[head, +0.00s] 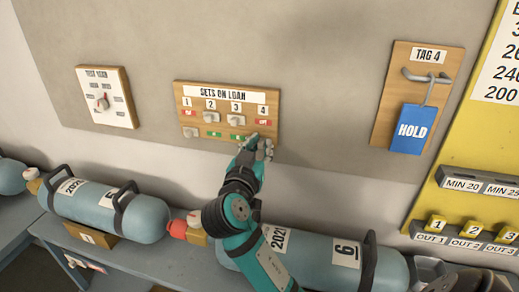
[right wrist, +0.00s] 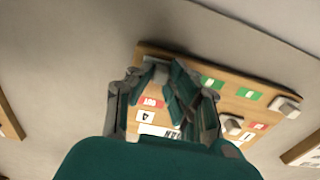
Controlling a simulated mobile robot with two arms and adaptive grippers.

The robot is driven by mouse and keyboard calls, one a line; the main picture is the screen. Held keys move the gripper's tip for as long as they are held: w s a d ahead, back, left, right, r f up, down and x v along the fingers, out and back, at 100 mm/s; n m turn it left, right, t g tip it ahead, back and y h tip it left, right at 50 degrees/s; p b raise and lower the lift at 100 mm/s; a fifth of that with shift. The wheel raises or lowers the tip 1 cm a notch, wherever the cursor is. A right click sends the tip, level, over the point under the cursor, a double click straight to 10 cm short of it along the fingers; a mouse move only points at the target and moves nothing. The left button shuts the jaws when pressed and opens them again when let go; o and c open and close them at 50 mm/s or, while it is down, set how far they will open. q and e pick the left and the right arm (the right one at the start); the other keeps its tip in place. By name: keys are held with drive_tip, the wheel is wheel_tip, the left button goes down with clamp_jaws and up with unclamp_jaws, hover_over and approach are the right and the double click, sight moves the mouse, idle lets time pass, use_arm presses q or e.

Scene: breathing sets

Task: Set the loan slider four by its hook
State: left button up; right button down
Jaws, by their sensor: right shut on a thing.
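The wooden SETS ON LOAN board (head: 227,91) hangs on the wall, with columns 1, 2 and 3 beside column 4. My right gripper (head: 262,146) is at the lower end of column 4, shut on the knob of slider four, which it mostly hides. Column 4's red label (head: 263,122) shows above it, and its red OUT label also shows in the right wrist view (right wrist: 151,102). The TAG 4 board (head: 390,110) at right has a metal hook (head: 427,76) with a blue HOLD tag (head: 411,130) hanging on it. My left gripper is not in view.
Slider one (head: 190,132) is low; slider two (head: 210,117) and slider three (head: 237,120) are up, with green labels below. A TEST dial board (head: 115,98) is at left. Blue cylinders (head: 142,217) lie on the bench below. A yellow panel (head: 470,140) is at far right.

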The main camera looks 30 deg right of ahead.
drive_tip(key=shift+f, duration=0.3)
drive_tip(key=c, duration=1.3)
unclamp_jaws()
drive_tip(key=shift+r, duration=0.1)
drive_tip(key=v, duration=1.2)
